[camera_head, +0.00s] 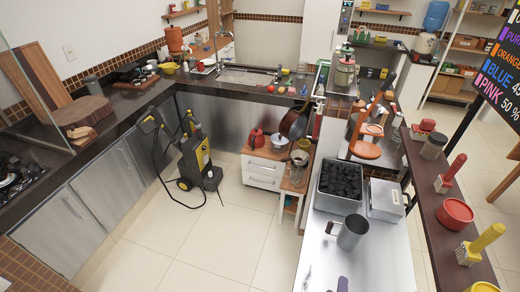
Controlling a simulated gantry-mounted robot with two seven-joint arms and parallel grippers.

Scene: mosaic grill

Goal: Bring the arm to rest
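Neither of my grippers shows in the head view. No part of my arms can be made out for sure. A small dark purple shape (342,284) is cut off by the bottom edge at the metal counter, and I cannot tell what it is.
A steel counter (375,262) at right holds a bin of dark lumps (340,181), a metal pitcher (349,232) and a scale (385,200). A brown ledge (432,205) runs beside it. A yellow pressure washer (198,158) stands on the tiled floor (235,235), which is clear in front.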

